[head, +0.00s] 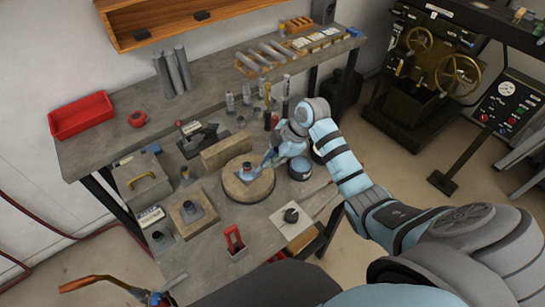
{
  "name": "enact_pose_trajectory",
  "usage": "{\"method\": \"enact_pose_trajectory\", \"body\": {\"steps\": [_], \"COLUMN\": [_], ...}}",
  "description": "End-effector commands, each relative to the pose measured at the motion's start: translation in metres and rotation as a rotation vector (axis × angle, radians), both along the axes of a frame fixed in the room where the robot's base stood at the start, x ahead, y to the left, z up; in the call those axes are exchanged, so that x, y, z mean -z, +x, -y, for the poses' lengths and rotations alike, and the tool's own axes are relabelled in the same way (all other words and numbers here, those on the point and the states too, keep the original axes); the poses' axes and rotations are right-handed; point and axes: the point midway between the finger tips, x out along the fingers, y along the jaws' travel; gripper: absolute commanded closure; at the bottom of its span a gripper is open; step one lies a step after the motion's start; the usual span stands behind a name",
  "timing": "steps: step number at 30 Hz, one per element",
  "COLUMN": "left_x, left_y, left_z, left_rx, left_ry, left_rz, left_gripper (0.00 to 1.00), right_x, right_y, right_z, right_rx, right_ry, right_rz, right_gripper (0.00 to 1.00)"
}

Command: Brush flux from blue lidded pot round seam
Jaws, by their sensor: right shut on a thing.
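My right gripper (272,155) comes in from the right and is shut, low over the right side of a round tan disc (262,191). The thing in its fingers is small and mostly hidden, so I cannot tell its shape. A grey piece with a flat base and a short upright cylinder (246,169) sits on the disc, just left of the fingertips. Its seam is too small to make out. A round bluish pot (301,174) with a dark top stands right of the disc, beside my gripper. I cannot tell whether its lid is on. My left gripper is not in view.
A tan block (226,151) stands behind the disc, and several bottles stand behind the gripper. A tan square block with a grey fitting (192,211) is at left. A red-handled tool (234,240) and a pale plate with a dark knob (291,215) lie in front.

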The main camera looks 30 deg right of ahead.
Motion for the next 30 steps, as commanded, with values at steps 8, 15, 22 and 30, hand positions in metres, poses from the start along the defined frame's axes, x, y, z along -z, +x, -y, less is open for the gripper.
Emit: {"method": "enact_pose_trajectory", "body": {"steps": [8,15,22,30], "left_x": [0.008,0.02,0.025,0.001], "left_y": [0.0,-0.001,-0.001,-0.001], "left_z": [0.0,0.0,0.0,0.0], "left_rx": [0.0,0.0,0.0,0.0], "left_ry": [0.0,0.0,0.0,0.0], "left_rz": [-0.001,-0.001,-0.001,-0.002], "left_gripper": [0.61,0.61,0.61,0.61], "right_x": [0.0,0.002,0.0,-0.004], "right_y": [0.017,0.033,0.044,0.026], "right_z": [-0.003,-0.007,-0.009,-0.005], "right_rx": [0.0,0.001,0.0,0.0], "right_ry": [0.001,0.002,0.001,0.0], "right_rz": [0.0,0.001,0.0,-0.003], "right_gripper": [1.0,1.0,1.0,1.0]}}
